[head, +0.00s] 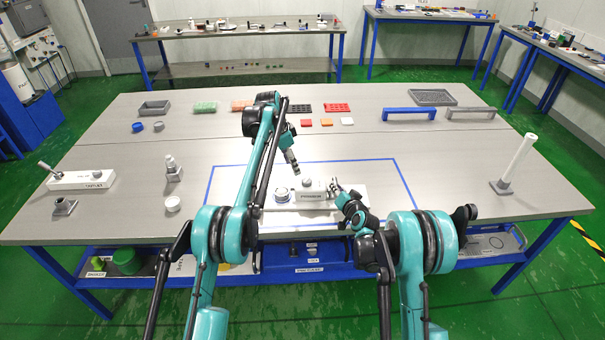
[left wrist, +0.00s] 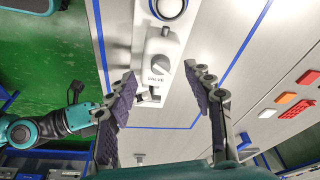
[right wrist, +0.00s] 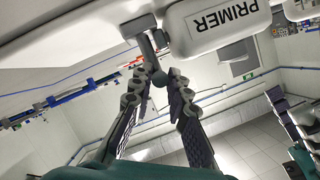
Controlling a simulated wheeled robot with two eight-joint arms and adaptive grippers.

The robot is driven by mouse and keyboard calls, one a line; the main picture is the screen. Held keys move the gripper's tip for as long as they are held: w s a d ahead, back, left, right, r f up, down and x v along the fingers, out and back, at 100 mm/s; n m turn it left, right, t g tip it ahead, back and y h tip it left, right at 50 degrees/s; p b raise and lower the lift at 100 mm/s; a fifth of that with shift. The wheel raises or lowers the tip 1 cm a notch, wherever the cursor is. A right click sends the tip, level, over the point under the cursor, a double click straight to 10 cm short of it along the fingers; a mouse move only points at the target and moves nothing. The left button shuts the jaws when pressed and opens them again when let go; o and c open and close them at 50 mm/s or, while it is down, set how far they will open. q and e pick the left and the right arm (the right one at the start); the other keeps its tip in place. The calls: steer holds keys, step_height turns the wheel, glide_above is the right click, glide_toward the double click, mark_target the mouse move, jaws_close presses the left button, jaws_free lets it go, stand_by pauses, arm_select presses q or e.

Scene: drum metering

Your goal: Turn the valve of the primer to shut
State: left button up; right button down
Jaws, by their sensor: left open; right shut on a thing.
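The primer (head: 318,196) is a pale unit inside the blue outline on the table; its label reads PRIMER in the right wrist view (right wrist: 222,22). Its grey valve knob (left wrist: 160,66) sits on top beside the word VALVE in the left wrist view. My left gripper (head: 293,164) is open and empty above the primer; its spread fingers (left wrist: 168,100) point toward the knob, apart from it. My right gripper (head: 337,188) is at the primer's right end. Its fingers (right wrist: 158,78) are shut on a grey handle (right wrist: 150,42) projecting from the primer's end.
A round silver-rimmed part (head: 282,195) stands left of the primer. A white unit with a lever (head: 82,180) is at the far left, and a white post on a grey base (head: 515,160) at the right.

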arm_select(q)
steer(key=s+f+n+y, duration=0.3)
steer(key=f+n+y, duration=0.2)
steer(key=n+t+y, duration=0.2)
steer(key=n+t, duration=0.9)
glide_toward(307, 182)
steer(key=x, duration=0.9)
steer(key=shift+w, duration=0.25)
steer(key=shift+c, duration=0.2)
steer(key=c, duration=1.1)
